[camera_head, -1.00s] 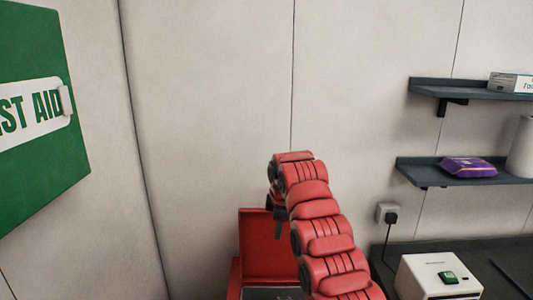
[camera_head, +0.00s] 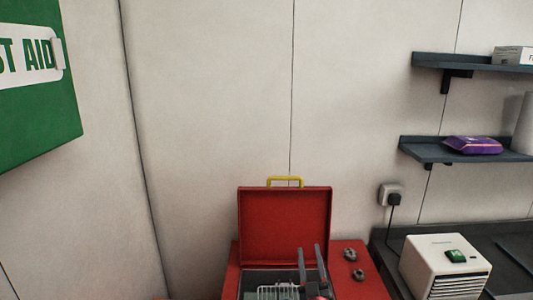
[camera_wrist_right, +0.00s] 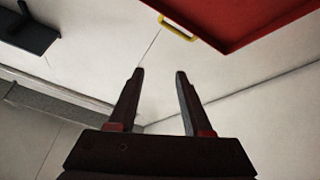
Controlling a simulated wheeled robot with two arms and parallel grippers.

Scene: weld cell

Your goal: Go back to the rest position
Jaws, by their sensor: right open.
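My right gripper (camera_head: 310,249) shows low in the head view, its two grey fingers pointing up in front of the red toolbox. In the right wrist view the right gripper (camera_wrist_right: 160,72) is open, with nothing between its fingers. The red toolbox (camera_head: 284,222) stands with its lid raised and a yellow handle (camera_head: 285,179) on top. Its lid (camera_wrist_right: 265,15) also shows at the top right of the wrist view, apart from the fingers. My left gripper is not in view.
A wire basket (camera_head: 278,292) shows in the toolbox. Two small dark parts (camera_head: 350,254) lie on the red surface to its right. A white device (camera_head: 445,268) stands on the dark bench. Shelves (camera_head: 465,152) hang at right, a green first aid cabinet (camera_head: 40,120) at left.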

